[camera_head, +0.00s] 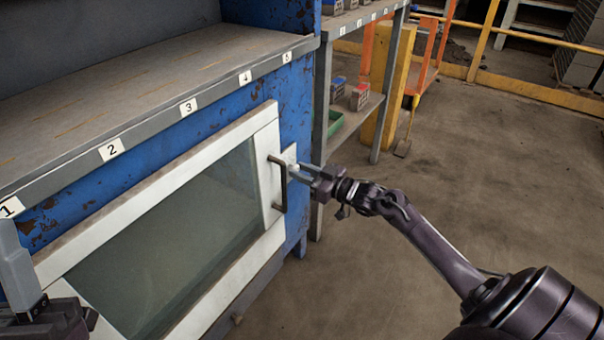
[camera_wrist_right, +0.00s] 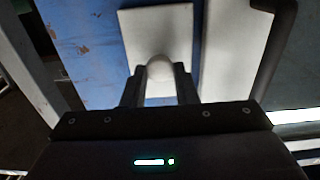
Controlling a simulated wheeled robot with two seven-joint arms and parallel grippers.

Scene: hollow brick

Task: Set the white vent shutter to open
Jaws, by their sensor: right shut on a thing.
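A small white plate (camera_head: 290,156) is on the blue cabinet's front, just right of a white-framed glass door. It also shows in the right wrist view (camera_wrist_right: 157,28), with a round white knob (camera_wrist_right: 159,68) on it. I take this plate to be the vent shutter, but no marking shows its setting. My right gripper (camera_head: 298,170) is shut on the knob, with one finger on each side in the right wrist view (camera_wrist_right: 159,88). Part of my left gripper (camera_head: 17,272) shows at the lower left edge; its jaw opening cannot be made out.
The glass door (camera_head: 150,255) has a dark bar handle (camera_head: 282,186), close left of my right gripper. A worktop (camera_head: 140,85) with numbered labels lies above. A grey shelf rack (camera_head: 322,130) stands to the right. The concrete floor (camera_head: 480,170) on the right is clear.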

